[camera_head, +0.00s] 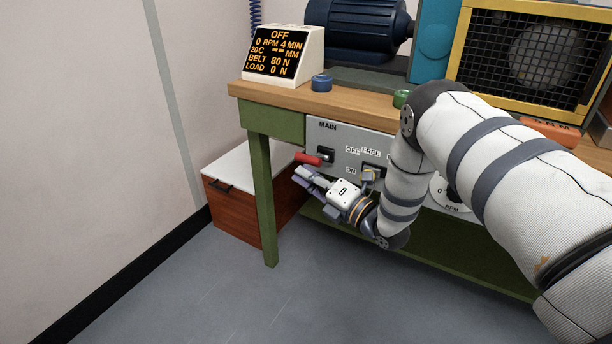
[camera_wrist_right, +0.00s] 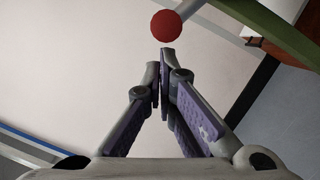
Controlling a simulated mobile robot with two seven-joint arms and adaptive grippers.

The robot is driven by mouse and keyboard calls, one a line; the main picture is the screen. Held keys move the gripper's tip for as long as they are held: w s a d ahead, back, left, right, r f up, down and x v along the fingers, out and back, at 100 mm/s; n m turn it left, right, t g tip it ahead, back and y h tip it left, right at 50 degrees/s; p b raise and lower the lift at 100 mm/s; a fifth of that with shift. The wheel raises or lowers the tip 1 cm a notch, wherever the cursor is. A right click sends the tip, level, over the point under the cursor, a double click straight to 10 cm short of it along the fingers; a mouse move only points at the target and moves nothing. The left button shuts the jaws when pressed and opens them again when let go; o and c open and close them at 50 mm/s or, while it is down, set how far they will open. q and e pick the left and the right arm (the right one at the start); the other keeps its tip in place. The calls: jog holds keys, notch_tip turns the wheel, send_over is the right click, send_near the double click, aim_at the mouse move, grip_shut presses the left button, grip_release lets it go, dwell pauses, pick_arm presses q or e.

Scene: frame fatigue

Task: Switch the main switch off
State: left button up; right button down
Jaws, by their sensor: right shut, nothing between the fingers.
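The main switch (camera_head: 326,156) is on the grey panel under the bench top, below the label MAIN. Its red handle (camera_head: 308,159) sticks out to the left, beside the labels OFF above and ON below; I cannot tell which position it is in. In the right wrist view the red knob (camera_wrist_right: 166,25) shows end-on, just beyond the fingertips. My right gripper (camera_head: 302,174) is shut and empty, its fingertips just below the handle. In the wrist view its fingertips (camera_wrist_right: 164,60) are together; whether they touch the knob is unclear. My left gripper is not in view.
The display box (camera_head: 283,55) reads OFF, 0 RPM. A blue motor (camera_head: 358,25) and a yellow-framed mesh guard (camera_head: 535,50) stand on the bench (camera_head: 250,88). A green leg (camera_head: 263,200) and a red-brown cabinet (camera_head: 232,215) are left of the gripper. My right arm hides part of the panel.

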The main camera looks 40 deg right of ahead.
aim_at(307, 162)
jog(key=r+p, duration=0.1)
jog(key=r+m+p, duration=0.1)
jog(key=r, duration=0.1)
jog(key=shift+w+d+p, duration=0.1)
jog(key=shift+d+p, duration=0.1)
jog(key=shift+p, duration=0.15)
jog(key=shift+d+r, duration=0.1)
jog(key=shift+r, duration=0.05)
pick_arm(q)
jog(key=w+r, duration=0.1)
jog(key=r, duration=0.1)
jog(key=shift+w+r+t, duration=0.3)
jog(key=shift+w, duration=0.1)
pick_arm(e)
jog(key=shift+f, duration=0.3)
